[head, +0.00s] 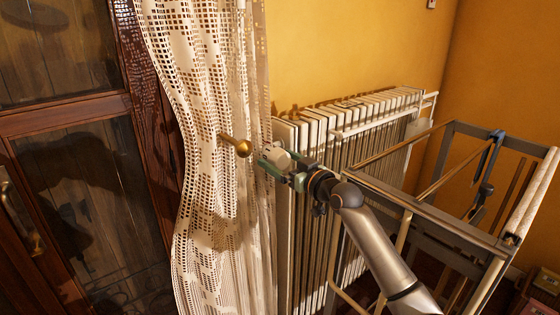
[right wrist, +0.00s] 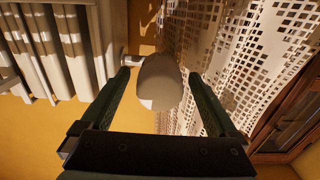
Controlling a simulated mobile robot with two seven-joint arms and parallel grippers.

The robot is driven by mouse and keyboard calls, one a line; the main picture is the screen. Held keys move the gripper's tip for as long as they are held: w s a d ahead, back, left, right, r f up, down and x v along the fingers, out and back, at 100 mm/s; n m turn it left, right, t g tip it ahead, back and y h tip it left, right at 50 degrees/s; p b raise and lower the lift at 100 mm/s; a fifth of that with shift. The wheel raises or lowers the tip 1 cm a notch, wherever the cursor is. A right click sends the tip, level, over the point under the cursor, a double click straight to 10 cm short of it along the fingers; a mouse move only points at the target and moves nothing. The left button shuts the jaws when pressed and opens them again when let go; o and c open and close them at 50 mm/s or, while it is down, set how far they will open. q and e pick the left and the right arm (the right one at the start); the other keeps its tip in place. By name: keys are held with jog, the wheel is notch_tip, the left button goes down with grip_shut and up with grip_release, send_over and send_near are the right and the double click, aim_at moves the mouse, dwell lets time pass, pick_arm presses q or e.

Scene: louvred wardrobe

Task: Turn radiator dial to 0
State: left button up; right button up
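The radiator dial (head: 277,156) is a pale, rounded knob at the near upper end of the white radiator (head: 350,115). In the right wrist view the dial (right wrist: 160,82) shows as a whitish blunt shape between the two fingers, with a gap on each side. My right gripper (head: 283,165) has green fingers and is at the dial; its fingers (right wrist: 159,78) are open around it and do not appear to touch it. No number or mark on the dial can be read. My left gripper is not in view.
A lace curtain (head: 205,200) with a brass holdback knob (head: 243,148) hangs just left of the dial. A metal drying rack (head: 450,225) stands close to the right of my right arm. A dark glazed wooden door (head: 70,120) is at the left.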

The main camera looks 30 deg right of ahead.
jog(key=c, duration=1.3)
jog(key=shift+r+m+p, duration=0.15)
jog(key=shift+m+p, duration=0.35)
jog(key=shift+p, duration=0.15)
jog(key=shift+m+p, duration=1.05)
jog(key=shift+m, duration=0.15)
jog(key=shift+a+m+p, duration=0.1)
jog(key=shift+m+p, duration=0.55)
jog(key=shift+m, duration=0.25)
jog(key=m+p, duration=0.3)
jog(key=m, duration=0.2)
jog(key=shift+r, duration=0.1)
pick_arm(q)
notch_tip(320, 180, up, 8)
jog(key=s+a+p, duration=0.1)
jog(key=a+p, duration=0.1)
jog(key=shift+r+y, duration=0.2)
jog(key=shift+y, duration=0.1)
pick_arm(e)
jog(key=m, duration=0.5)
jog(key=shift+m, duration=0.3)
jog(key=o, duration=1.4)
